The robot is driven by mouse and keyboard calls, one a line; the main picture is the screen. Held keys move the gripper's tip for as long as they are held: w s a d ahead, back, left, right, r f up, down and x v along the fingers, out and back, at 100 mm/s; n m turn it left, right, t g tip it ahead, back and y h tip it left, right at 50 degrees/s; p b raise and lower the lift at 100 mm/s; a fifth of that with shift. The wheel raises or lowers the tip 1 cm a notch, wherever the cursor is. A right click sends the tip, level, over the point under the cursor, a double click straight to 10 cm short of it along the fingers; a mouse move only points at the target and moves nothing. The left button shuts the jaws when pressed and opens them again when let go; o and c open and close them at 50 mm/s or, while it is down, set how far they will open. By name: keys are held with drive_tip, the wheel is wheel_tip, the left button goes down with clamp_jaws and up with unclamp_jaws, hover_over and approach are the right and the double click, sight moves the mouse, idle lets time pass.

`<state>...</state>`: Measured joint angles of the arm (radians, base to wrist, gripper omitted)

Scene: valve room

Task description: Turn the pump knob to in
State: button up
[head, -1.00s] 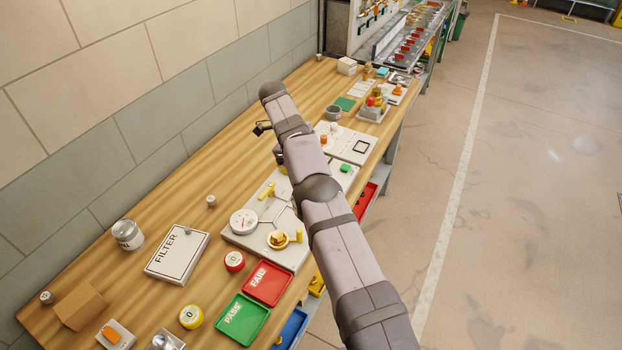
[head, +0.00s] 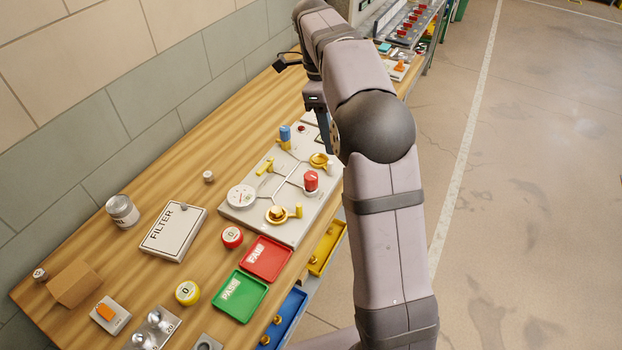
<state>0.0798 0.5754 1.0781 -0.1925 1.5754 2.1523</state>
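A light grey valve board (head: 238,217) lies on the wooden bench. It carries a round white gauge (head: 241,197), a blue knob (head: 285,132), a red knob (head: 311,180), yellow levers (head: 265,167) and round brass valves (head: 277,214). No label marks any of them as the pump knob, so I cannot tell which it is. My gripper (head: 322,122) points down near the far end of this board, right of the blue knob. My arm covers most of it, and its fingers are too hidden to tell open from shut. Nothing held can be made out.
A white FILTER box (head: 172,232), a metal can (head: 122,210), a red FAIL tray (head: 266,258) and a green PASS tray (head: 240,295) are on the near bench (head: 150,180). The wall runs along the left. My arm hides much of the bench beyond the board.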

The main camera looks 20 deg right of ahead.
drive_tip(key=s+a+f+n+t+y, duration=0.1)
drive_tip(key=s+a+f+n, duration=0.1)
drive_tip(key=f+n, duration=0.45)
drive_tip(key=s+a+f+n+t, duration=0.1)
drive_tip(key=s+a+f+n, duration=0.1)
drive_tip(key=f+n, duration=0.5)
drive_tip(key=n+t, duration=0.4)
drive_tip(key=n, duration=0.7)
hover_over(311, 176)
drive_tip(key=s, duration=0.3)
drive_tip(key=shift+w+a+f, duration=0.15)
drive_tip(key=shift+w+f, duration=0.1)
drive_tip(key=shift+f, duration=0.1)
drive_tip(key=shift+p+x, duration=1.45)
drive_tip(key=shift+x, duration=2.25)
drive_tip(key=shift+s+a, duration=0.1)
drive_tip(key=c, duration=1)
